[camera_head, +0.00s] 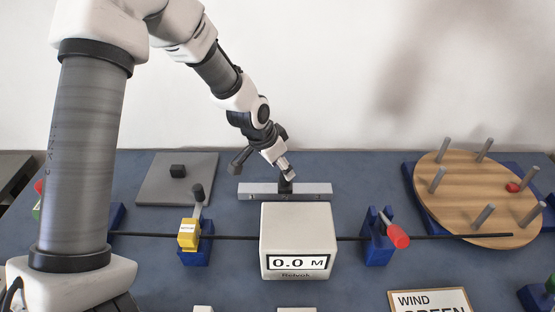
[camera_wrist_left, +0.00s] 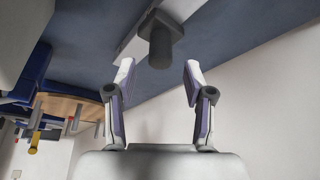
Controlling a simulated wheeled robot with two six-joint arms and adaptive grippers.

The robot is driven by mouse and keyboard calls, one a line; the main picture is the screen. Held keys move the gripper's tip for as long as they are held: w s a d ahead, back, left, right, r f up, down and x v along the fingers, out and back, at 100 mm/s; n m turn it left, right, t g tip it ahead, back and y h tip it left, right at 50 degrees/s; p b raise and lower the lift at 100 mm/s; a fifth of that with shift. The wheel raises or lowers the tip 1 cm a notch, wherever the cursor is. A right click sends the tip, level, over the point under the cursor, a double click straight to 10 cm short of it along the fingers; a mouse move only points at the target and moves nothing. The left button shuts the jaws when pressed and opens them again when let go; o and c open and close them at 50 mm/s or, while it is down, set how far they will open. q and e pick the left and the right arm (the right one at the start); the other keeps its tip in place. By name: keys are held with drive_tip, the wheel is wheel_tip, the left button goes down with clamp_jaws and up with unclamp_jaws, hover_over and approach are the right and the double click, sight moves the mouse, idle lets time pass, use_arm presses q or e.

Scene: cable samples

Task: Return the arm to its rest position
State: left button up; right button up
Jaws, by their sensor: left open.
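My left arm comes in from the left and reaches over the table in the head view. Its gripper (camera_head: 284,168) is just above and behind a black knob (camera_head: 286,186) on a pale metal bar (camera_head: 313,190). In the left wrist view the gripper (camera_wrist_left: 159,76) is open, with nothing between its fingers. The black knob (camera_wrist_left: 160,42) shows ahead of the fingertips, and I see a gap to it. My right gripper is not in view.
A white meter (camera_head: 296,225) reads 0.0 M. A black cable (camera_head: 445,237) runs across blue stands, one with a yellow part (camera_head: 188,234), one with a red-tipped lever (camera_head: 397,236). A wooden disc (camera_head: 463,185) with several pegs is right. A grey plate (camera_head: 150,190) lies left.

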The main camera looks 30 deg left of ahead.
use_arm(q)
drive_tip(key=shift+v, duration=1.5)
